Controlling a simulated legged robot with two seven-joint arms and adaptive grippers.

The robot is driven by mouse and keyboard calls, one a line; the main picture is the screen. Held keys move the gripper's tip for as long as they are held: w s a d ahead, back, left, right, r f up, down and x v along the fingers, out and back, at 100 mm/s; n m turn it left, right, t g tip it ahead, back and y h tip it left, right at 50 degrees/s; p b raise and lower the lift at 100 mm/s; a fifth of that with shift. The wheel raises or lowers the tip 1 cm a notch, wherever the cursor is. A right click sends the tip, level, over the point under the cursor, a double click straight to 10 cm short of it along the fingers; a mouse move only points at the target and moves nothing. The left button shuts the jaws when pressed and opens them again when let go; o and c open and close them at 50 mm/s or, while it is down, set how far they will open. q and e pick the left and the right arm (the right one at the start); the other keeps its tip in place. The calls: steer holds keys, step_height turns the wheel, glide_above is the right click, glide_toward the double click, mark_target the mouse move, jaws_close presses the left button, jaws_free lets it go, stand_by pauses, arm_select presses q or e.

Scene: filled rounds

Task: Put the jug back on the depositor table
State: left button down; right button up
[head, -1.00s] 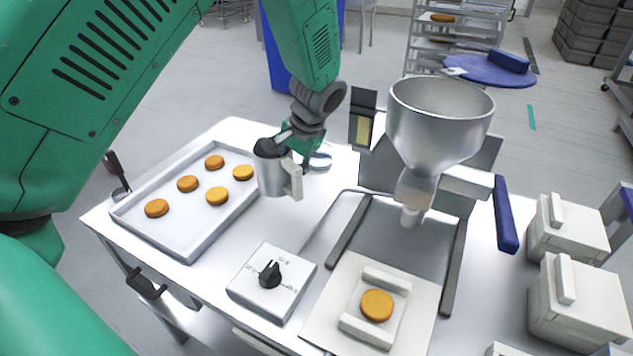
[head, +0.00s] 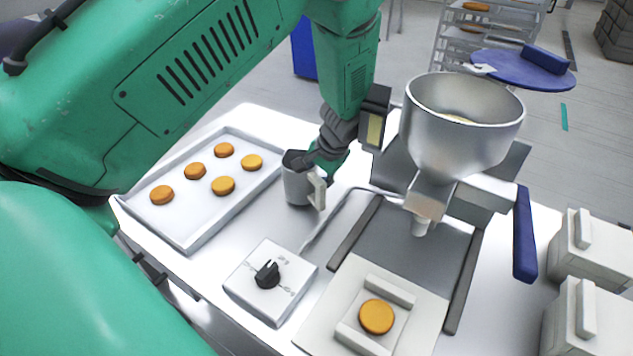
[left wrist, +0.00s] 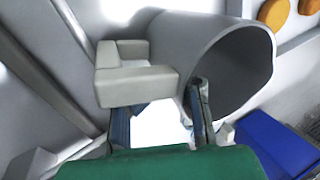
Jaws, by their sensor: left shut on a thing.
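The grey metal jug (head: 297,187) with a pale handle is upright, at or just above the white depositor table (head: 232,226); I cannot tell whether its base touches. My left gripper (head: 316,163) is shut on it at the rim and handle side. In the left wrist view the jug (left wrist: 232,50) lies sideways in the picture with its dark mouth showing, and the left gripper (left wrist: 160,115) has a finger by the rim; the exact contact is partly hidden. My right gripper is not in view.
A tray (head: 187,240) of round cakes lies left of the jug. A dial box (head: 270,281) is in front. The steel hopper (head: 462,120) with pale filling stands right, above a plate holding one cake (head: 376,316). White lidded boxes (head: 590,322) are at the right edge.

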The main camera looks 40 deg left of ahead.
arm_select(q)
steer(key=shift+w+f, duration=0.1)
steer(key=shift+f, duration=0.4)
steer(key=c, duration=1.6)
jaws_free()
steer(key=shift+o, duration=0.2)
steer(key=v, duration=1.2)
